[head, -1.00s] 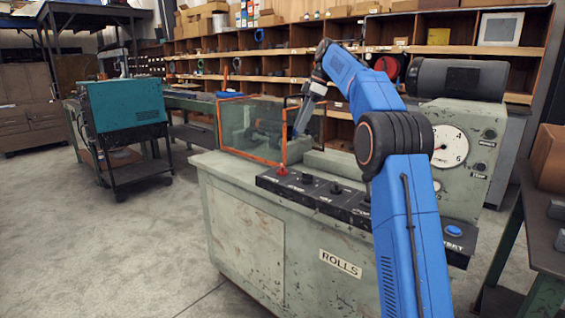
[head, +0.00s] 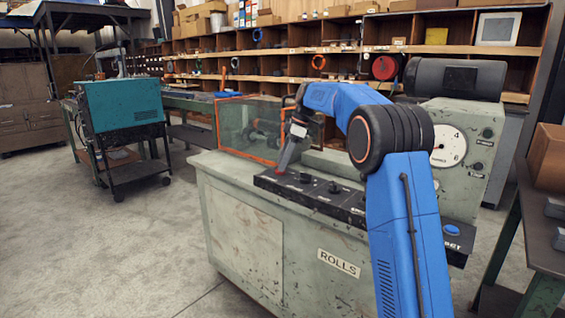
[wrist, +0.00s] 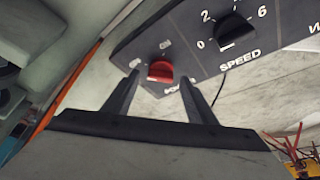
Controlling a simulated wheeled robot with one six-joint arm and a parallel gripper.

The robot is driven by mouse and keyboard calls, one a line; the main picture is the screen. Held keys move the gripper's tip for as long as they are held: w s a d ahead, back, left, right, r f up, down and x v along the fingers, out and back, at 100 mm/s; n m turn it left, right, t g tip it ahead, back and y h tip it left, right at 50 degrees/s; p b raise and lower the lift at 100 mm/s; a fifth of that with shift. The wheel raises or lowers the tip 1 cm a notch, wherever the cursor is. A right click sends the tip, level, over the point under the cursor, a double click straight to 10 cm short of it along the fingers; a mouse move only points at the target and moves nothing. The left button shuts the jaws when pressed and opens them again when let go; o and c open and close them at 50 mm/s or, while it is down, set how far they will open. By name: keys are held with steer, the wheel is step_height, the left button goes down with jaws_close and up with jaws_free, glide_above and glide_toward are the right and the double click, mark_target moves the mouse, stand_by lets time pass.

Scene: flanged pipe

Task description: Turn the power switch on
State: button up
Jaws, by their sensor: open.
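The power switch is a red knob (wrist: 160,71) on the black control panel, seen in the wrist view between my fingertips. Its label is partly hidden by my gripper. My gripper (wrist: 158,82) is open, with one finger on each side of the red knob. I cannot tell whether either finger touches it. In the head view my gripper (head: 281,170) points down at the left end of the control panel (head: 318,196), and the red knob is mostly hidden there.
A black speed knob (wrist: 234,32) with a number scale sits beside the red knob. An orange-framed clear guard (head: 248,130) stands on the machine behind the panel. A round gauge (head: 448,146) and a blue button (head: 451,229) are at the right.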

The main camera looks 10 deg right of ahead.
steer(key=shift+a+f, duration=0.1)
steer(key=shift+f, duration=0.2)
steer(key=c, duration=1.1)
